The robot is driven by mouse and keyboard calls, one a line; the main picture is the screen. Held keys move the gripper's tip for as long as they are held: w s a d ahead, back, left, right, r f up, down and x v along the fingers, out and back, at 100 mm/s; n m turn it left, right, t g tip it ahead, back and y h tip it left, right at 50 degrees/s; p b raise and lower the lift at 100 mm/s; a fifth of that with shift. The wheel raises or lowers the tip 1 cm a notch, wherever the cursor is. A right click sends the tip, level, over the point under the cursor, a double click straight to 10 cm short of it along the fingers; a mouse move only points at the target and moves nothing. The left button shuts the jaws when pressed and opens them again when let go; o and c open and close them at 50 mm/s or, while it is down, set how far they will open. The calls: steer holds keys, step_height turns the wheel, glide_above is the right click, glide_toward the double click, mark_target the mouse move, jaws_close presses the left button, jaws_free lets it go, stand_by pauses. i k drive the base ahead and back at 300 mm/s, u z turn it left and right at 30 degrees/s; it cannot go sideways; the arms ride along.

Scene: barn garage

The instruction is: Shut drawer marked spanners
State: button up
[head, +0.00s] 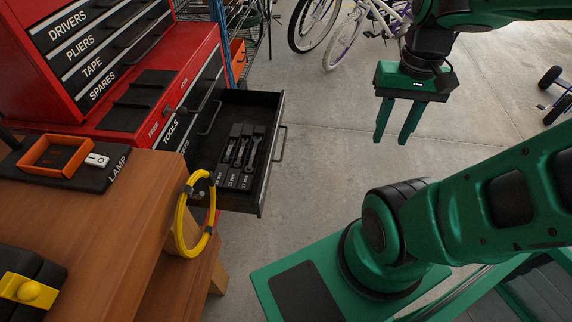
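In the head view a black drawer (269,160) stands pulled out from the lower part of a red tool chest. Several spanners (240,152) lie in it, side by side in a black holder with small labels. A metal bar handle (281,146) runs along its front. The drawer's own marking is not readable. My gripper (396,140) hangs to the right of the drawer, above the floor and well apart from it. Its two green fingers point down with a gap between them, and nothing is held.
A wooden bench (120,217) stands at the left front, with a yellow cable loop (183,235) hanging at its edge. The red upper chest (50,75) has shut drawers labelled drivers, pliers, tape and spares. Bicycles (345,30) stand at the back. Concrete floor is clear between drawer and gripper.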

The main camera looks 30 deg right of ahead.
mark_target(248, 113)
steer(key=u, duration=0.05)
steer(key=k, duration=0.4)
steer(key=z, duration=0.35)
steer(key=i, duration=0.55)
steer(key=u, duration=0.2)
steer(key=k, duration=0.5)
steer(key=z, duration=0.85)
steer(key=i, duration=1.3)
steer(key=u, duration=1.05)
